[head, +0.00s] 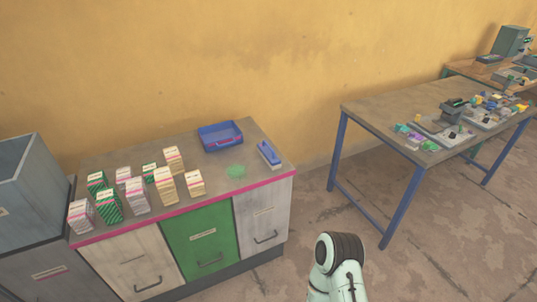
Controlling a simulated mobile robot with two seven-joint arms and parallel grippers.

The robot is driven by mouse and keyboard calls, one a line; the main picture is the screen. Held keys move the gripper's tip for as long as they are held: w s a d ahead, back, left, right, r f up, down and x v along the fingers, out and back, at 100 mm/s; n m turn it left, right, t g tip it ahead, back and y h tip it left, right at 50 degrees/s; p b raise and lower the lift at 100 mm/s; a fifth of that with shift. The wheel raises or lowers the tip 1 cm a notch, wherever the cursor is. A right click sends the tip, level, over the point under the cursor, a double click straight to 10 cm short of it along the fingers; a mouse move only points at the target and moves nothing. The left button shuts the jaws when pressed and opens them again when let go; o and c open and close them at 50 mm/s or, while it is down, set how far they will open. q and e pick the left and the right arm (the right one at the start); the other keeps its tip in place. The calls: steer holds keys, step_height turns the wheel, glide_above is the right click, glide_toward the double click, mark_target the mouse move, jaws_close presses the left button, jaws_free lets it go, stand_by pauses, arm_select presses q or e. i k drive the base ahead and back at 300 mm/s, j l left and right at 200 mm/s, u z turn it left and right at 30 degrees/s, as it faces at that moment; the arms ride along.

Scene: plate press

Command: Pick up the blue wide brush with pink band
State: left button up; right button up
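A brush with a pink band cannot be made out for certain in the head view. A small long blue thing with a pale side (268,153) lies near the right end of the cabinet top; it is too small to tell if it is a brush, and no pink band shows on it. Neither of my grippers is in view. Only a pale arm link of mine with a dark joint shows at the bottom, right of centre.
A grey bin (30,185) stands left. A blue-legged table (375,105) with many small items stands right. Open floor lies between.

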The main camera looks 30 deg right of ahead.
mark_target(267, 152)
steer(key=i+l+u, duration=0.15)
steer(key=l, duration=0.25)
steer(key=i+l+u, duration=0.15)
steer(key=l, duration=0.3)
steer(key=l+u, duration=0.2)
steer(key=l, duration=0.2)
